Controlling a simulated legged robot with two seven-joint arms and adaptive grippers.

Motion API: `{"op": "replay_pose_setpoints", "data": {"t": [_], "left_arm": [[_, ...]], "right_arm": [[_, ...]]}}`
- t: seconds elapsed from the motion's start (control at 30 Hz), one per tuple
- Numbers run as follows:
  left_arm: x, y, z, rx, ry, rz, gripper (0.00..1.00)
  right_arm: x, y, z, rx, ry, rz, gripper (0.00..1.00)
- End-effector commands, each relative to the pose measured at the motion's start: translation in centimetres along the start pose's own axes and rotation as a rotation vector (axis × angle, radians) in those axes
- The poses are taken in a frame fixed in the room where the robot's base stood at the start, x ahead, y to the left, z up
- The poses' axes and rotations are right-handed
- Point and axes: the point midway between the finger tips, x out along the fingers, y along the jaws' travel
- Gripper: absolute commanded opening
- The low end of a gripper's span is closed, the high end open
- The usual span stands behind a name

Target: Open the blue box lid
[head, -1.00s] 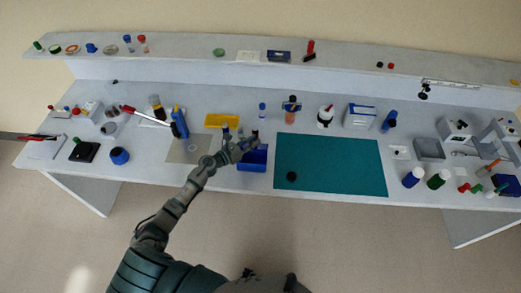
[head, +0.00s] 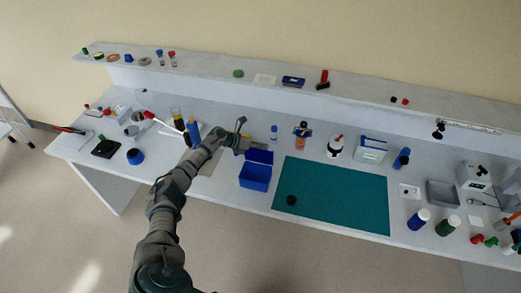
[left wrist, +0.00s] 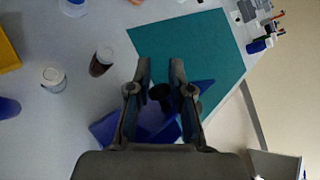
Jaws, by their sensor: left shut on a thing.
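The blue box (head: 255,178) stands on the bench just left of the teal mat, and its inside shows from above. Its blue lid (head: 260,156) is raised along the back edge of the box. My left gripper (head: 258,146) is at the top of the raised lid and is shut on it. In the left wrist view, the two fingers (left wrist: 161,75) have a small dark part between them, with blue surfaces (left wrist: 155,125) below. The exact contact is partly hidden by the fingers. My right gripper is not in view.
The teal mat (head: 335,192) carries a small black disc (head: 291,200). A blue upright tool (head: 194,131) is beside my left arm. The shelf (head: 210,70) runs along the back.

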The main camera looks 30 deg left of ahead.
Motion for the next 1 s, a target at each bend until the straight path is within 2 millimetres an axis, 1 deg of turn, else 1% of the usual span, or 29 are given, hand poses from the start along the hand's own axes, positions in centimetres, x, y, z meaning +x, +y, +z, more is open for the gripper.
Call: {"op": "replay_pose_setpoints", "data": {"t": [0.03,0.23,0.37,0.53,0.67,0.7,0.77,0.87,1.0], "left_arm": [[0.1,0.9,-0.7,-0.014,0.020,0.017,0.00],[0.3,1.1,-0.8,-0.041,0.051,0.016,0.00],[0.3,1.1,-0.9,-0.045,0.058,0.014,0.00],[0.4,1.1,-1.0,-0.045,0.061,0.014,0.00],[0.4,1.1,-1.0,-0.045,0.062,0.015,0.00],[0.4,1.1,-1.1,-0.045,0.062,0.015,0.30],[0.4,1.1,-1.0,-0.044,0.061,0.015,0.44],[0.4,1.0,-0.9,-0.044,0.059,0.014,0.44],[0.3,0.9,-0.8,-0.043,0.056,0.013,0.44]], "right_arm": [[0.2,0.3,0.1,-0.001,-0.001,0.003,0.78],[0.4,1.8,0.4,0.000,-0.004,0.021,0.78],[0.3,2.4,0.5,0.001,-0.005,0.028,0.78],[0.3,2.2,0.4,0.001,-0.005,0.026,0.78],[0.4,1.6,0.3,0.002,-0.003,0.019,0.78],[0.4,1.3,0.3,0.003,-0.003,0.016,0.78],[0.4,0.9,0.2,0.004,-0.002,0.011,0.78],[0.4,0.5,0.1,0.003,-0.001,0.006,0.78],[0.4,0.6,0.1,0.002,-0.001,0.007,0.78]]}}
